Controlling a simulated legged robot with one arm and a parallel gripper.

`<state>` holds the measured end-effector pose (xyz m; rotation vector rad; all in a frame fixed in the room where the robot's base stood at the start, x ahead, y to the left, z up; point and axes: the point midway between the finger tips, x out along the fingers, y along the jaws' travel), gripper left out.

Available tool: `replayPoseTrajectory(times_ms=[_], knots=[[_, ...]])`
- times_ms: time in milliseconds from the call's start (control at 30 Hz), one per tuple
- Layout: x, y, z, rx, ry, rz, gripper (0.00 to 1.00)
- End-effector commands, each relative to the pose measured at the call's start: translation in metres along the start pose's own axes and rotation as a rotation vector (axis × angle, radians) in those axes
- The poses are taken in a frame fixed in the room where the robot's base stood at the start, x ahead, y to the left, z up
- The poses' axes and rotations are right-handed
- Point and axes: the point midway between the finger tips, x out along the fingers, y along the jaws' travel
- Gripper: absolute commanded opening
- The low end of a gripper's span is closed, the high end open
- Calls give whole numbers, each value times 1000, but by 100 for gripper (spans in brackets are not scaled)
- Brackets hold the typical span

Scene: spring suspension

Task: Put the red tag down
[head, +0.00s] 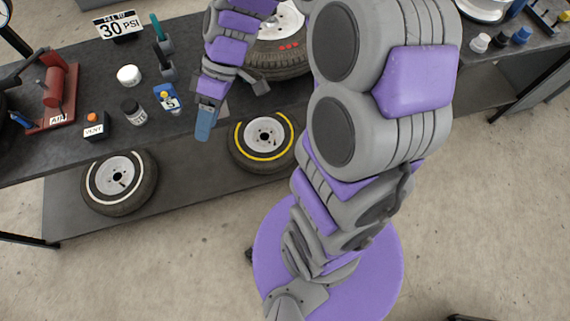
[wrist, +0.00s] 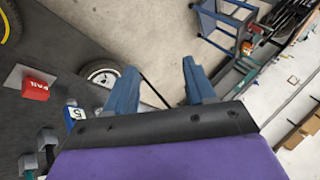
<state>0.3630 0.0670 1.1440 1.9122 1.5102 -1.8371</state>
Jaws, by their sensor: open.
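The red tag (wrist: 36,88) is a small red block lettered FAIL in the wrist view. It rests on or against a pale square patch (wrist: 14,76) on the dark surface, left of my gripper (wrist: 160,88). My gripper is open, with its two blue fingers apart and nothing visible between them. The gripper (head: 206,122) also shows in the head view, over the front edge of the dark bench (head: 205,98). The tag is apart from the fingers. I cannot make out the red tag in the head view.
A blue block marked 5 (head: 167,98) stands on the bench left of my gripper. A white jar (head: 129,75), a black jar (head: 133,112) and a VENT box (head: 95,126) are further left. A yellow-ringed wheel (head: 264,140) and a white-ringed wheel (head: 118,183) lie on the lower shelf.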

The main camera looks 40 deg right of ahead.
Motion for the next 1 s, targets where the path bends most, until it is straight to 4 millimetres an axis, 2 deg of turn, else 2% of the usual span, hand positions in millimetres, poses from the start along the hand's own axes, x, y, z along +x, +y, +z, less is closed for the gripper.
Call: replayPoseTrajectory(times_ms=[33,100,300,600,800,1000], knots=[[-1,-15,9,42,-38,32,55],[0,-32,24,121,-86,75,55],[-1,-70,72,362,-187,238,55],[-9,-102,146,715,-206,507,55],[-12,-107,170,836,-186,593,55],[-13,-108,172,853,-181,604,55]])
